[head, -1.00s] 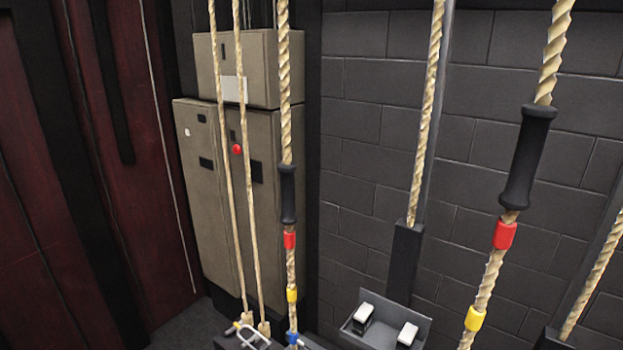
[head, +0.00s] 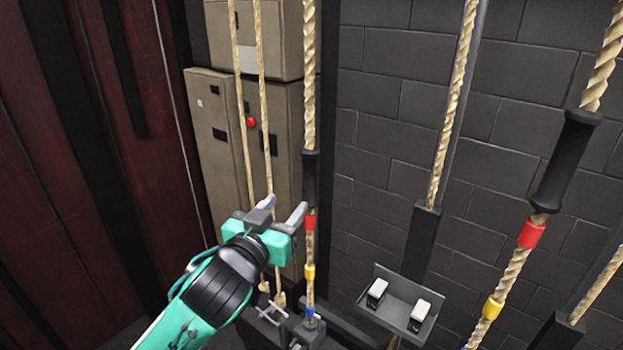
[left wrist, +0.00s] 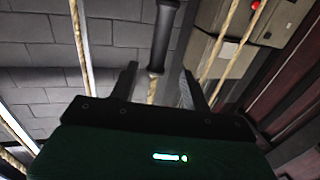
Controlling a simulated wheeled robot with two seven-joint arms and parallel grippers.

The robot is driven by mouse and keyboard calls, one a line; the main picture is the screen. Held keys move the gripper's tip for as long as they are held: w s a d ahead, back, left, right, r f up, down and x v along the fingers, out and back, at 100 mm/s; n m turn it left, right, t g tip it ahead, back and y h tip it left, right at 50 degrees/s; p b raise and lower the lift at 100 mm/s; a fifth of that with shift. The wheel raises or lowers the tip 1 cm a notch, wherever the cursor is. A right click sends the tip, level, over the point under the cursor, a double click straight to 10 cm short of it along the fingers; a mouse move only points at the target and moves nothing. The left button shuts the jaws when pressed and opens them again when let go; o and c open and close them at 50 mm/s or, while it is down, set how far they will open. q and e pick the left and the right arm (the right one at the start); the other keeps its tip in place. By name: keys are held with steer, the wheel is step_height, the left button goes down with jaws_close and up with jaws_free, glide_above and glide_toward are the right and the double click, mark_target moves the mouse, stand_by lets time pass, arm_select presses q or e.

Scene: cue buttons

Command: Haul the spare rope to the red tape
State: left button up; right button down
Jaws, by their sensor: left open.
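A tan rope (head: 309,105) hangs near the middle of the head view, with a black grip (head: 310,178), red tape (head: 310,222), yellow tape (head: 309,271) and blue tape (head: 311,312) down its length. A second rope (head: 600,75) at the right has a black grip (head: 567,160), red tape (head: 531,234) and yellow tape (head: 492,308). Nothing marks which is the spare. My left gripper (head: 284,206) is open beside the middle rope, near its red tape. In the left wrist view, a black grip (left wrist: 163,38) shows beyond and between the open fingers (left wrist: 157,82). My right gripper is out of view.
Two thin ropes (head: 264,120) hang left of the middle rope, before a beige cabinet (head: 223,160). Another rope (head: 455,100) runs into a dark post (head: 423,240). A bracket with two white-topped switches (head: 400,297) stands low between the taped ropes.

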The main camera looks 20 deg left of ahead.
mark_target(307, 178)
arm_select(q)
steer(key=w, duration=0.3)
steer(key=w+p, duration=0.1)
steer(key=w, duration=0.3)
steer(key=w+d+p, duration=0.1)
steer(key=w, duration=0.3)
steer(key=shift+w+r, duration=0.1)
steer(key=shift+w, duration=0.8)
steer(key=shift+c, duration=0.2)
steer(key=shift+f, duration=0.2)
jaws_close()
